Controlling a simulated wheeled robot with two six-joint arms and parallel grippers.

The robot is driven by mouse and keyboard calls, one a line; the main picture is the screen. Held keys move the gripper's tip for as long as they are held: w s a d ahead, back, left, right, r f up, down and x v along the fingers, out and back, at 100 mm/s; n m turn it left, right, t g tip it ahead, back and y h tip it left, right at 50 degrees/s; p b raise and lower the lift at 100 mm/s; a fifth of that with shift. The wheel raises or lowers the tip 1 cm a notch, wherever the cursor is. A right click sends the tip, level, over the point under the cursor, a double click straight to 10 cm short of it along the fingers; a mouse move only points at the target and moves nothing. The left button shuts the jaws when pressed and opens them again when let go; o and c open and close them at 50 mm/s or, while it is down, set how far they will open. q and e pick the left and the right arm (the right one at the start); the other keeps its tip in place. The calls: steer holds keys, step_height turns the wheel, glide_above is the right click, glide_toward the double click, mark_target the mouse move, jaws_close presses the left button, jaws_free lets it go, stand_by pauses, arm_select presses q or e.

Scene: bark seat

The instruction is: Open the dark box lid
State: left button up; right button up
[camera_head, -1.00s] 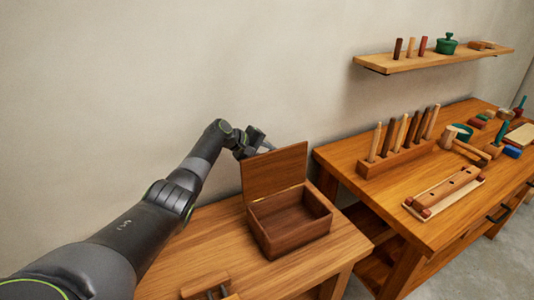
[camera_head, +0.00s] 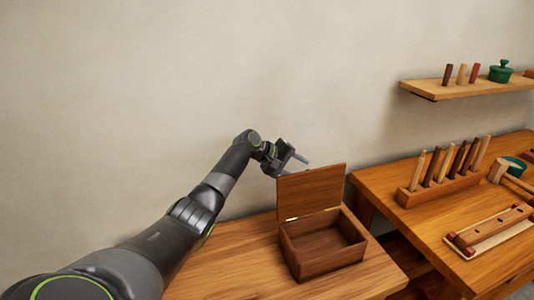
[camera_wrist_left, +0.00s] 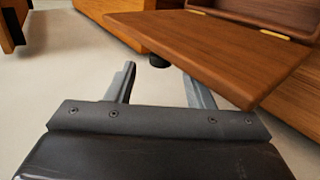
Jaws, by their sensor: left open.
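The dark brown wooden box (camera_head: 322,265) stands on the low wooden table. Its lid (camera_head: 310,192) stands up, roughly upright, at the back on brass hinges, and the empty-looking inside shows. In the left wrist view the lid (camera_wrist_left: 205,45) crosses the top right, with the hinges along its far edge. My left gripper (camera_head: 297,164) is open and empty behind the lid's upper edge. In the left wrist view its fingers (camera_wrist_left: 160,76) are spread, with the right finger close to the lid's edge. I cannot tell whether they touch. My right gripper is not in view.
The low table (camera_head: 235,262) has bare wood left of the box. A workbench (camera_head: 385,185) at right holds a rack of pegs (camera_head: 440,190) and a tray (camera_head: 490,232). A wall shelf (camera_head: 460,88) hangs above. The plain wall is behind my arm.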

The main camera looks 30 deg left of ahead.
arm_select(q)
steer(key=b+v, duration=0.2)
steer(key=v, duration=1.1)
steer(key=shift+s, duration=0.15)
